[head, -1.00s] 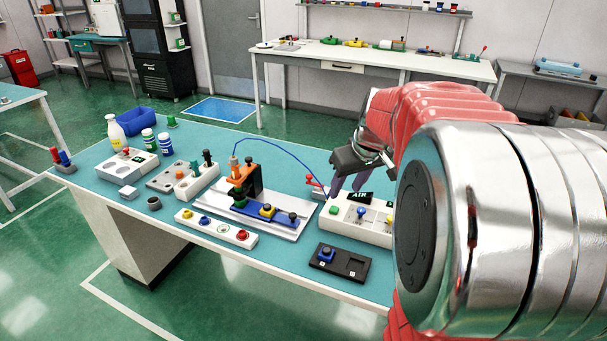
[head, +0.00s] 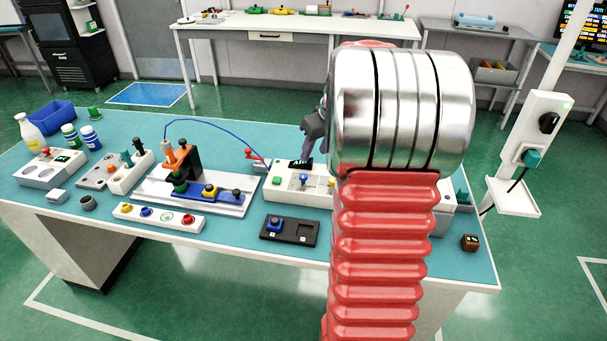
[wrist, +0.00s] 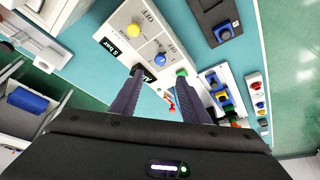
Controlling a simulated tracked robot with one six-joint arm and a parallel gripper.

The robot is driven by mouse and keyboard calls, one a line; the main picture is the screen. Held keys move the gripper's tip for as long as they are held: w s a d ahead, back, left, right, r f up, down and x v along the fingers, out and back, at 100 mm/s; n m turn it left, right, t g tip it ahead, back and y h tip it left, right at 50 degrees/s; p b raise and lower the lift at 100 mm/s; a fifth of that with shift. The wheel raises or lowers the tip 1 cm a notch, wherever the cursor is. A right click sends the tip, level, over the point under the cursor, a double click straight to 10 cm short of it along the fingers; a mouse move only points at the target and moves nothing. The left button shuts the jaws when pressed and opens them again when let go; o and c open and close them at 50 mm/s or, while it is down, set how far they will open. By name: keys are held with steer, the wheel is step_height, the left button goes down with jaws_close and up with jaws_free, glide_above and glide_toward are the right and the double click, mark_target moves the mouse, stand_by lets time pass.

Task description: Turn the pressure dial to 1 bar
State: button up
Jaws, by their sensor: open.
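The white air panel (head: 288,197) stands on the bench and carries a blue knob (head: 303,179), a green button (head: 277,181) and a yellow knob. In the wrist view the panel (wrist: 122,22) shows the blue knob (wrist: 160,59) beside a "BAR" marking, the yellow knob (wrist: 134,30), and a black display (wrist: 110,45) that seems to read 5 bar. I cannot read the knob's exact setting. My gripper (wrist: 160,72) is open and empty, its fingers apart above the panel's back edge, pointing toward the knob. In the head view my arm partly hides it and the panel's right end.
A black two-slot plate (head: 290,238) with a blue piece lies in front of the panel. A blue-and-white fixture (head: 240,207) and a white button strip (head: 150,222) stand to the left.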

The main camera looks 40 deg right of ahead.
mark_target(303, 177)
steer(key=x, duration=1.3)
steer(key=shift+s+a, duration=0.1)
steer(key=shift+c, duration=0.5)
steer(key=c, duration=0.9)
steer(key=shift+a, duration=0.25)
steer(key=shift+c, duration=0.3)
steer(key=shift+d, duration=0.15)
